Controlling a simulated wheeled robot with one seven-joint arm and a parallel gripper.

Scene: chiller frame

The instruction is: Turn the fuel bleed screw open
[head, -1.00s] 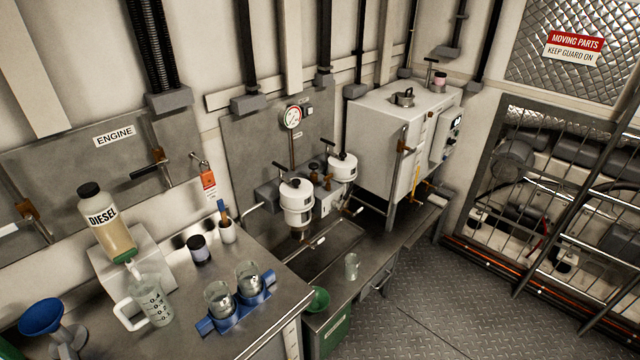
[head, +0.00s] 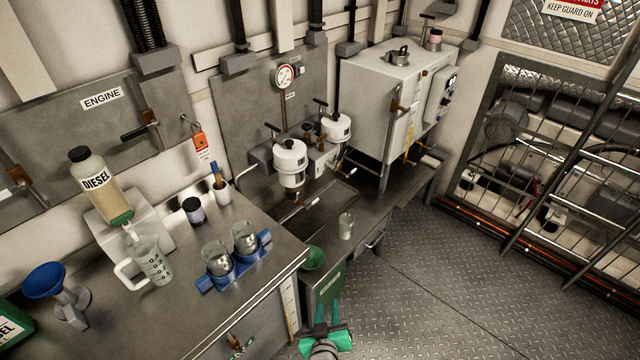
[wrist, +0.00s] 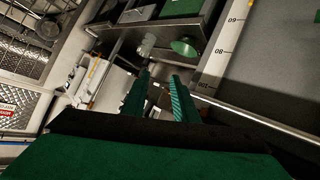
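Two white filter housings (head: 290,163) and (head: 337,128) hang from a grey block on the back wall panel, each with a black T-handle on top. Small brass fittings (head: 308,133) sit between them. The fuel bleed screw is too small to tell apart from these fittings. My green gripper (head: 327,312) is low in front of the bench, below the green funnel and well short of the filters. In the wrist view its two fingers (wrist: 160,98) stand apart with nothing between them, so it is open and empty.
The bench (head: 225,320) carries a diesel bottle (head: 105,190), a measuring jug (head: 150,262), a blue holder with two glass jars (head: 233,275) and a blue funnel (head: 45,282). A green funnel (head: 314,258) and a clear cup (head: 346,226) stand near the lower sink. The plate floor at right is clear.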

